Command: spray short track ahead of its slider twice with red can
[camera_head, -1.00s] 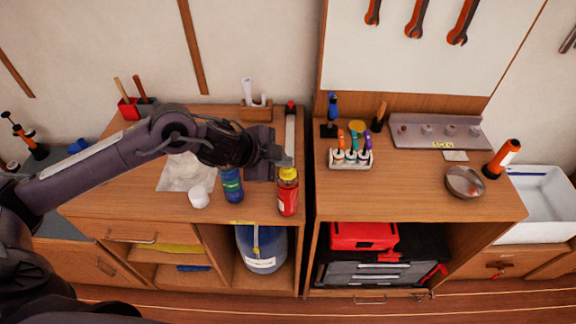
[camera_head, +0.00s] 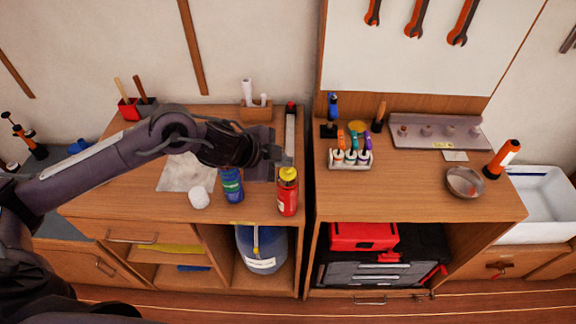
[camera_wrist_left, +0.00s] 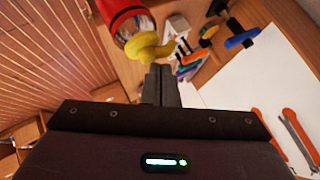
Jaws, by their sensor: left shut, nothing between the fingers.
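The red can (camera_head: 288,197) with its yellow top (camera_head: 288,174) stands upright near the front right of the left bench. It also shows at the top of the left wrist view (camera_wrist_left: 122,12). My left gripper (camera_head: 279,155) is shut and empty, just behind the can's top. In the left wrist view its closed fingertips (camera_wrist_left: 163,78) are close to the yellow top; contact cannot be told. A narrow pale track (camera_head: 290,140) lies behind the gripper, with a red piece (camera_head: 291,105) at its far end that looks like the slider. The gripper partly hides this area. My right gripper is not in view.
A blue can (camera_head: 232,187) and a white round item (camera_head: 199,198) stand left of the red can. A gap separates the right bench, which holds a rack of small bottles (camera_head: 350,160), a metal bowl (camera_head: 464,182) and an orange torch-like item (camera_head: 502,160).

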